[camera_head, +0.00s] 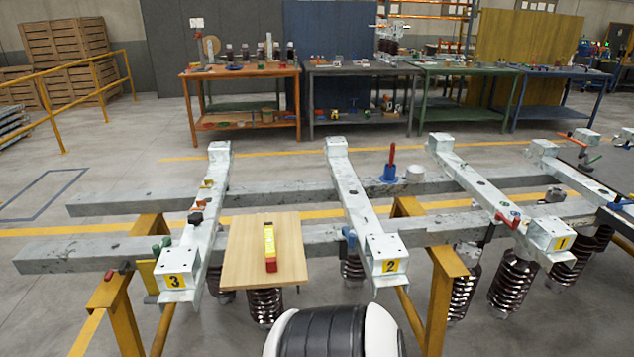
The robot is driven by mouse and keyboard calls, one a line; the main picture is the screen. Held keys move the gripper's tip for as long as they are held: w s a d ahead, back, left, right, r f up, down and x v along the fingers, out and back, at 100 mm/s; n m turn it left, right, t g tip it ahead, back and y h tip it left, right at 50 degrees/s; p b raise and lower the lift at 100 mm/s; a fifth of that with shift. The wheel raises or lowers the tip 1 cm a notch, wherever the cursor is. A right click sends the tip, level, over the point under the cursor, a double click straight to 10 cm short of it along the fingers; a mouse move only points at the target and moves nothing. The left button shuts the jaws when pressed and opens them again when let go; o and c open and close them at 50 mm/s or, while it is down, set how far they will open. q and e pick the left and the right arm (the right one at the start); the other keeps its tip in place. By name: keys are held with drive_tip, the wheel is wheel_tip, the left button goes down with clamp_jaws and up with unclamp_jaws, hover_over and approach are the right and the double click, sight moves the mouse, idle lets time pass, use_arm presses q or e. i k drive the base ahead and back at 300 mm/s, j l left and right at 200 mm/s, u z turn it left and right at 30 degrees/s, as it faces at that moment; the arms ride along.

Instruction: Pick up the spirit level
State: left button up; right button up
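The spirit level (270,248) is a short yellow bar with a red near end. It lies on a light wooden board (240,268), pointing away from me, a little left of the picture's middle. The board rests between the frame beams marked 3 and 2. Nothing touches the level from above. Neither of my grippers shows in the head view.
Long grey steel beams (130,249) run across on yellow trestles (446,290). Cross beams marked 3 (175,281), 2 (388,265) and 1 (555,240) stand above them. Dark ribbed insulators (514,283) hang below. A red-handled tool in a blue holder (390,174) stands behind.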

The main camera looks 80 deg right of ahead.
sight(271, 251)
drive_tip(key=z, duration=2.25)
drive_tip(key=i+l, duration=0.25)
drive_tip(key=i+l+u, duration=0.15)
drive_tip(key=l, duration=0.35)
drive_tip(key=i+l, duration=0.35)
drive_tip(key=i+u, duration=0.05)
